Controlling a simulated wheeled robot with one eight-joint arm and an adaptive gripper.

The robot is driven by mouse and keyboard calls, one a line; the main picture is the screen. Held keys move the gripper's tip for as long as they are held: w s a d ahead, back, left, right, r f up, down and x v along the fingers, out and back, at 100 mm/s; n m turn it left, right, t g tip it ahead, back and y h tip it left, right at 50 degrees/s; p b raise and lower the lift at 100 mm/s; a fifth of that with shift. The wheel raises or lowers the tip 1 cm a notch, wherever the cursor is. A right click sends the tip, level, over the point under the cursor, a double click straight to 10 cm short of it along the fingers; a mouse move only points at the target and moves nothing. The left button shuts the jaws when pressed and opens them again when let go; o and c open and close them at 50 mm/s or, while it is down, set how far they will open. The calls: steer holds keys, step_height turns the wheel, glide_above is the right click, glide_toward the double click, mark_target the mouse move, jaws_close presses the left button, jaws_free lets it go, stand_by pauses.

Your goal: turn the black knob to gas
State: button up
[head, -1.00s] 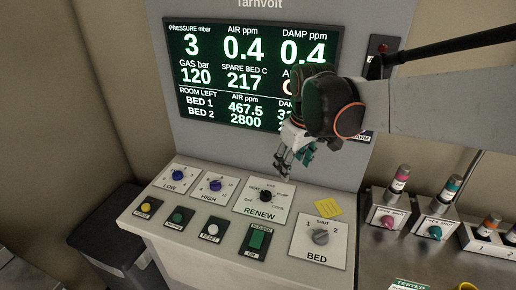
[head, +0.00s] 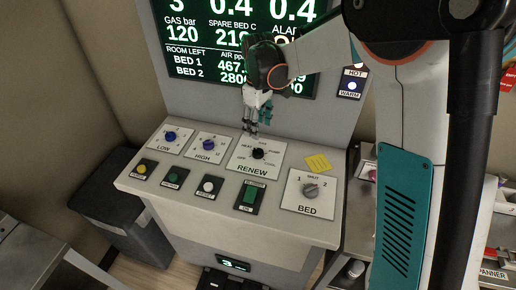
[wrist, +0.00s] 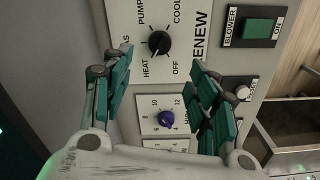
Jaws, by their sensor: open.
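The black knob (head: 258,153) sits on the white RENEW plate (head: 245,165) on the sloped console. In the wrist view the knob (wrist: 159,43) is ringed by labels including PUMP, COOL, HEAT and OFF. The GAS label is partly hidden beside the left finger. A light mark on the knob seems to point toward HEAT, but it is small. My gripper (head: 250,130) is open and empty, fingers down, just behind and above the knob in the head view. In the wrist view my gripper (wrist: 158,72) has its fingers spread either side, with the knob beyond the tips, not touching.
Blue LOW (head: 170,135) and HIGH (head: 209,144) knobs lie to the left. The grey BED knob (head: 310,190) and a yellow note (head: 318,163) lie to the right. A green BLOWER switch (head: 250,196) and several buttons line the front. The screen (head: 205,60) stands behind.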

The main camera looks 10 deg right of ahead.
mark_target(258, 150)
step_height(258, 150, down, 11)
steer(key=shift+f+b, duration=0.2)
steer(key=shift+b, duration=0.9)
steer(key=c, duration=1.1)
